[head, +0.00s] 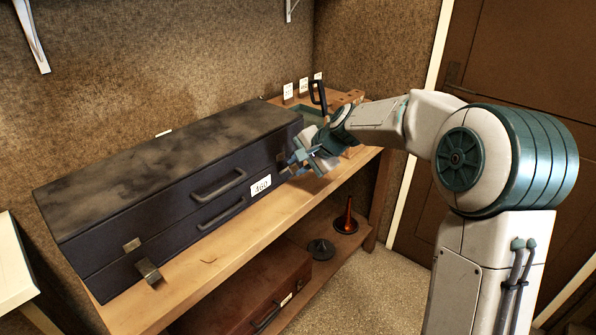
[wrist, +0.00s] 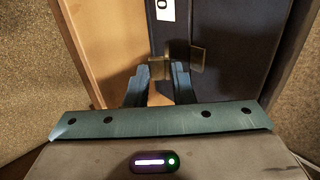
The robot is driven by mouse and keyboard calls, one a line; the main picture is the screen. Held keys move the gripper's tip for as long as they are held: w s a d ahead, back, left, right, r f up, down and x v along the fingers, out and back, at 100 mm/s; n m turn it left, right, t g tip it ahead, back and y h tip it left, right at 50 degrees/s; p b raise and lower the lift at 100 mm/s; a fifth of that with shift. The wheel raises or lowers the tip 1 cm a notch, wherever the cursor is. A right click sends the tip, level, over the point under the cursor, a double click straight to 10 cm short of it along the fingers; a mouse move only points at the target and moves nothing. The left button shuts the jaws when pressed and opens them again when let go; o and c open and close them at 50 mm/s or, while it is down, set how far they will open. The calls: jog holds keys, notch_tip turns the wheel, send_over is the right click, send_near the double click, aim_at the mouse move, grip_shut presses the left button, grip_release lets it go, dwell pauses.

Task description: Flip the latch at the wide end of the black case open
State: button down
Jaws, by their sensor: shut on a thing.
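The long black case (head: 160,215) lies closed on the wooden shelf. My gripper (head: 290,168) is at the front face near its far right end, mostly covering the latch there in the head view. In the wrist view, the brass latch piece (wrist: 158,67) sits between the fingertips of my gripper (wrist: 158,74), which is shut on it. A brass plate (wrist: 197,58) is on the case beside it, and the latch piece looks apart from this plate. At the near left end, another latch (head: 148,270) sticks outward below its plate (head: 131,244).
Two handles (head: 218,184) and a white number label (head: 261,186) are on the case front. A wooden block (head: 345,98) and a dark upright handle (head: 318,97) stand beyond the case. A brown case (head: 255,292) and a red-brown cone (head: 347,218) are on the lower shelf.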

jog(key=shift+s+d+f+t+y+b, duration=0.2)
jog(key=shift+f+t+y+b, duration=0.3)
jog(key=shift+b, duration=2.25)
jog(key=shift+s+d+f+t+y+b, duration=0.1)
jog(key=shift+d+f+t+y+b, duration=0.35)
jog(key=shift+b, duration=2.3)
jog(key=shift+s+a+f+t+y+b, duration=0.2)
jog(key=shift+f+y+b, duration=0.45)
jog(key=shift+b, duration=2.1)
jog(key=b, duration=0.4)
jog(key=f+t+y+b, duration=0.1)
jog(key=b, duration=0.4)
jog(key=shift+d+f+y+b, duration=0.25)
jog(key=shift+f+y+b, duration=0.05)
jog(key=t+b, duration=0.1)
jog(key=b, duration=0.3)
jog(key=shift+f+y, duration=0.2)
jog(key=shift+y, duration=0.2)
jog(key=shift+f+b, duration=0.1)
jog(key=shift+b, duration=1.15)
jog(key=c, duration=1.4)
grip_release()
jog(key=shift+o, duration=0.2)
jog(key=shift+t+y, duration=0.25)
jog(key=shift+y, duration=0.05)
jog(key=shift+s+d+r, duration=0.1)
jog(key=shift+r, duration=0.1)
